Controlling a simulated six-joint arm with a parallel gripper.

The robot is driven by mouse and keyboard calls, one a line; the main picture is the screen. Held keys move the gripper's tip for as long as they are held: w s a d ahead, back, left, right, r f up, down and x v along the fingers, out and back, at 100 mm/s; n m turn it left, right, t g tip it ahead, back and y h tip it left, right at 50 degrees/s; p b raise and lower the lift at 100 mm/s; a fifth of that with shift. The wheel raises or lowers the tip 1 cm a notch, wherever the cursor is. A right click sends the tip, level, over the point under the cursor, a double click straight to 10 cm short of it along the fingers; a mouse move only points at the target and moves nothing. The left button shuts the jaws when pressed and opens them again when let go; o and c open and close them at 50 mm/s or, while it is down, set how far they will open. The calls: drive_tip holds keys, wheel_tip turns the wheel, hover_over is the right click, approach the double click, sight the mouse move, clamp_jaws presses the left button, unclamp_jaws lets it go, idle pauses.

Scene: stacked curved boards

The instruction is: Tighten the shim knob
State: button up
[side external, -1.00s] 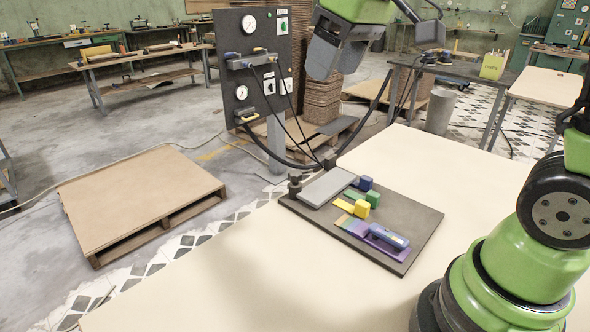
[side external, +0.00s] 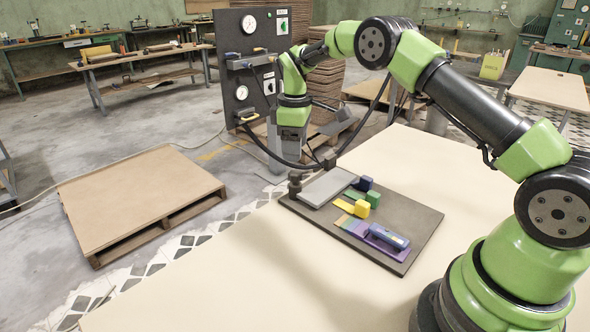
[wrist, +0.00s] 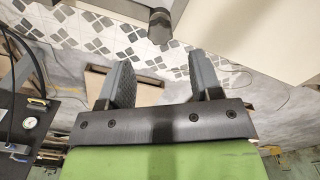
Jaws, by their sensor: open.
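The shim knob appears to be the small dark knob (side external: 295,183) at the left corner of the dark board (side external: 420,222), beside a light grey plate (side external: 326,187). In the wrist view a dark cylindrical knob (wrist: 160,26) shows at the top middle, beyond the fingertips. My gripper (side external: 291,154) points down above the knob in the side view, apart from it. In the wrist view my gripper (wrist: 163,75) has its two grey fingers spread wide with nothing between them.
A gauge panel (side external: 232,90) with a black hose (side external: 268,155) stands behind. The table's front (side external: 230,275) is clear.

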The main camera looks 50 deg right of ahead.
sight(295, 172)
wheel_tip(295, 172, down, 6)
drive_tip(key=shift+f, duration=0.25)
drive_tip(key=shift+c, duration=0.4)
drive_tip(key=c, duration=0.9)
drive_tip(key=shift+o, duration=0.2)
